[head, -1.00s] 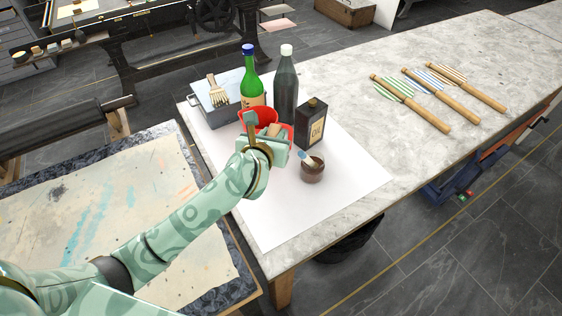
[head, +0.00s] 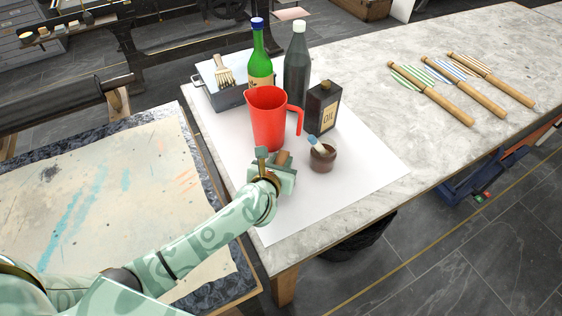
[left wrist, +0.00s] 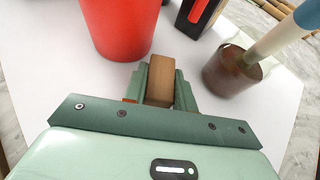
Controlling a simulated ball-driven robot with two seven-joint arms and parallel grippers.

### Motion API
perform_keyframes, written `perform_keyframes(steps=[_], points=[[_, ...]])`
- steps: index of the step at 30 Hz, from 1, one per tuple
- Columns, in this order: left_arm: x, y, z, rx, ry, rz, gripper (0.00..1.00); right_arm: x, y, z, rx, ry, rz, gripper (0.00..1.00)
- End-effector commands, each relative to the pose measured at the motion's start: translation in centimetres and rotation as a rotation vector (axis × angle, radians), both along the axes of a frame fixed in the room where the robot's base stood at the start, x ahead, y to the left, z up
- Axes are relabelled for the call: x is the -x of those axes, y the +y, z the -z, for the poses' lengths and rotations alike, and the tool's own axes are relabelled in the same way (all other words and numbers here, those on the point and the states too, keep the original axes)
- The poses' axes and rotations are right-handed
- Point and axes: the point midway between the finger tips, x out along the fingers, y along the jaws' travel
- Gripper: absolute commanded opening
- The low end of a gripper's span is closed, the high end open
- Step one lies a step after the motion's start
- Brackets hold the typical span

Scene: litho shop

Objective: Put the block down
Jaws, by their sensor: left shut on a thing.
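My left gripper (head: 274,162) is over the white sheet (head: 345,193) on the stone table, in front of the red jug (head: 268,120). It is shut on a brown wooden block (head: 284,157). In the left wrist view the block (left wrist: 160,82) sits between the two green fingers. I cannot tell whether the block touches the sheet. The red jug (left wrist: 121,25) stands just beyond it, and the small brown pot (left wrist: 232,72) is to its right. My right gripper is not in view.
The brown pot (head: 322,156) holds a brush. An oil can (head: 322,107), a green bottle (head: 260,58), a dark bottle (head: 297,68) and a grey box (head: 222,90) stand behind. Wooden-handled tools (head: 437,90) lie at right. The sheet's front part is clear.

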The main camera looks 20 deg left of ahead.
Motion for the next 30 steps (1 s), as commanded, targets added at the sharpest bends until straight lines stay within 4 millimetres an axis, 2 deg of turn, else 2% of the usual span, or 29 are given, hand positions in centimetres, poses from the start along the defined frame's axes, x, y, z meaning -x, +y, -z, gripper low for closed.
perform_keyframes(steps=[6,7,9,17,20,23,30], points=[[0.0,0.0,0.4,0.000,0.000,0.000,0.05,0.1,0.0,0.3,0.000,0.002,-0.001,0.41],[0.0,0.0,0.4,0.000,0.000,0.000,0.30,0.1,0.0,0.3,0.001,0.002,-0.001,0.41],[0.0,0.0,0.3,0.000,0.000,0.000,0.49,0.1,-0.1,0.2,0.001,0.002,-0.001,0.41],[0.0,0.0,0.2,0.000,-0.001,0.000,0.49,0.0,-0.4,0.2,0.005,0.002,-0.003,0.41],[0.1,0.0,-0.4,0.000,-0.002,0.000,0.49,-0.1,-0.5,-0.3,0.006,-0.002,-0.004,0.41],[1.6,0.0,-1.0,-0.001,-0.001,0.001,0.49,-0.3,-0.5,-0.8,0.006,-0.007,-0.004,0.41],[6.9,0.0,-3.3,0.000,0.000,0.000,0.49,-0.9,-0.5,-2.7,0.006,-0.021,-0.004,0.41]])
